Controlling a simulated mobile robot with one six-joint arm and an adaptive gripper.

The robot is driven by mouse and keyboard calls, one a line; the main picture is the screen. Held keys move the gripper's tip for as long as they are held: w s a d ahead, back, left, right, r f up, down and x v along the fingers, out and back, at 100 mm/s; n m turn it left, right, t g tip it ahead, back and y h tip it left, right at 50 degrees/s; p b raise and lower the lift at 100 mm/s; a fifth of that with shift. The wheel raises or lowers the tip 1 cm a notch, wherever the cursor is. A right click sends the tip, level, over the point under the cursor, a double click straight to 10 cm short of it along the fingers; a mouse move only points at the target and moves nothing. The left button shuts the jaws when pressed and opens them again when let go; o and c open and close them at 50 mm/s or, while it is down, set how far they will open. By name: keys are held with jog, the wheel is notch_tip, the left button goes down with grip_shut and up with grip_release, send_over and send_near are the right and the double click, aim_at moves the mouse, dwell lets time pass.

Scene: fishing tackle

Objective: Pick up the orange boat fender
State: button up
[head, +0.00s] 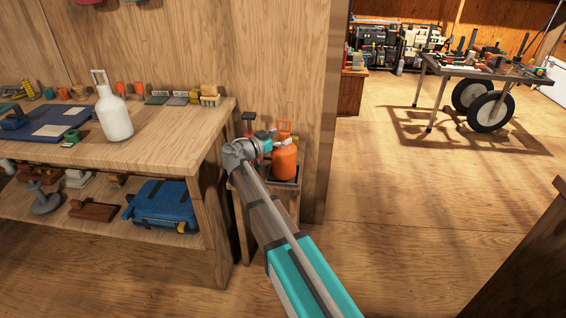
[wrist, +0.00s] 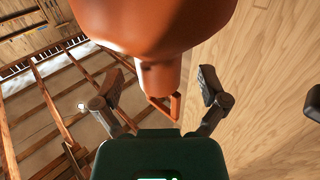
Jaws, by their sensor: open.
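The orange boat fender (head: 285,162) stands upright on a small wooden stand (head: 293,200) beside the workbench, with a loop handle on top. My gripper (head: 276,141) is at its upper part, from the left. In the wrist view the fender's rounded orange body (wrist: 150,22) fills the top middle, and its narrower neck and loop reach down between the open fingers of my gripper (wrist: 160,92). Gaps show between the neck and both fingers. In the head view my arm and wrist partly hide the stand, and the fingers are too small to make out clearly.
The workbench (head: 165,140) on the left carries a white fender-like bottle (head: 113,115) and small items. A blue case (head: 162,203) lies on its lower shelf. A wooden wall stands close behind the fender. The floor to the right is open, with a wheeled table (head: 480,72) farther off.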

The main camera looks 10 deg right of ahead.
jog(key=shift+w+d, duration=0.25)
jog(key=shift+d, duration=0.25)
grip_shut()
dwell(0.5)
